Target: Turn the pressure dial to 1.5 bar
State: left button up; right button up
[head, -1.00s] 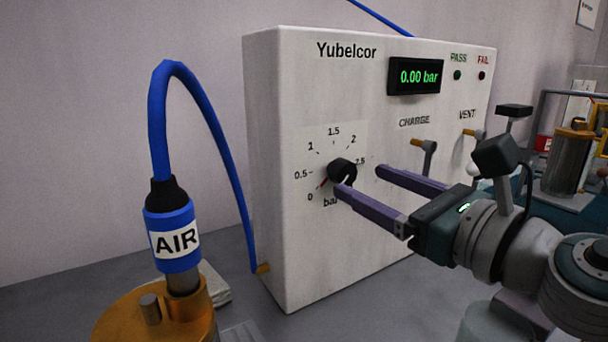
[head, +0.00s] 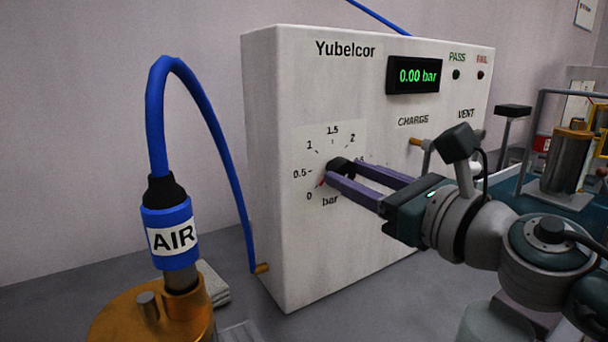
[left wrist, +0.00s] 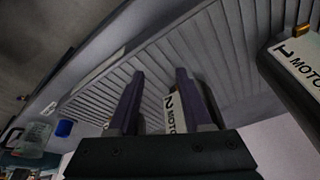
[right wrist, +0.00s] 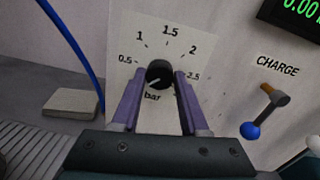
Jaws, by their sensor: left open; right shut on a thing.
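The black pressure dial (head: 340,165) sits on the front of the white Yubelcor box (head: 268,150), under a scale from 0 to 2.5 bar. Its red pointer is near 0 in the head view. My right gripper (head: 343,172) is shut on the dial, one finger on each side. The dial also shows between the fingers in the right wrist view (right wrist: 159,74). The display (head: 414,76) reads 0.00 bar. My left gripper (left wrist: 157,80) is open, with no object held, above a ribbed surface; it is not seen in the head view.
The CHARGE lever (right wrist: 265,112) is right of the dial, with VENT beyond it. A blue hose runs to an AIR connector (head: 172,235) at the left. A small pale block (right wrist: 72,103) lies left of the box. Labelled MOTOR parts (left wrist: 296,70) are near my left gripper.

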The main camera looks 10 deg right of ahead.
pick_arm(q)
jog(key=shift+d, duration=0.1)
pick_arm(e)
grip_shut()
jog(key=shift+m, duration=0.3)
